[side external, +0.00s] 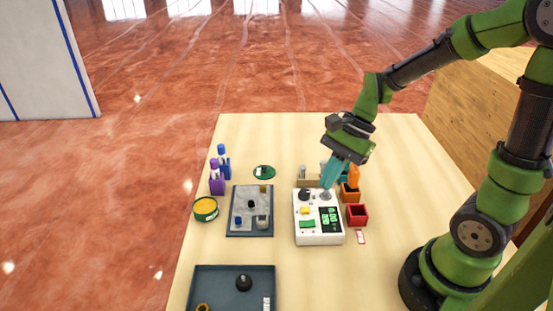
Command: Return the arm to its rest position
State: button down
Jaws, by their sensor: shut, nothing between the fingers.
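My green and black arm reaches in from the right in the side external view. My gripper (331,175) has teal fingers pointing down, shut with nothing between them. The fingertips are over the back right part of a white device (318,237), close to a grey round part on its top; I cannot tell whether they touch it. The device also carries a black knob (304,194), a yellow button (305,210), a green button (307,223) and a dark panel with green marks (329,217).
Red (357,215) and orange (350,195) bins stand right of the device. A grey-topped tray (232,229), a green-yellow round container (205,209) and purple-blue bottles (217,183) are left. A dark tray (215,282) lies in front. The table's back (290,135) is clear.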

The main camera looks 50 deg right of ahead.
jog(key=s+r+n+t+h, duration=0.1)
jog(key=s+r+n+t, duration=0.1)
jog(key=r+n, duration=0.3)
jog(key=s+r+n+t+h, duration=0.2)
jog(key=s+r+n+t, duration=0.1)
jog(key=r+n, duration=0.3)
jog(key=shift+a+r+n+t+h, duration=0.3)
jog(key=shift+a+n+t, duration=0.1)
jog(key=shift+n, duration=0.7)
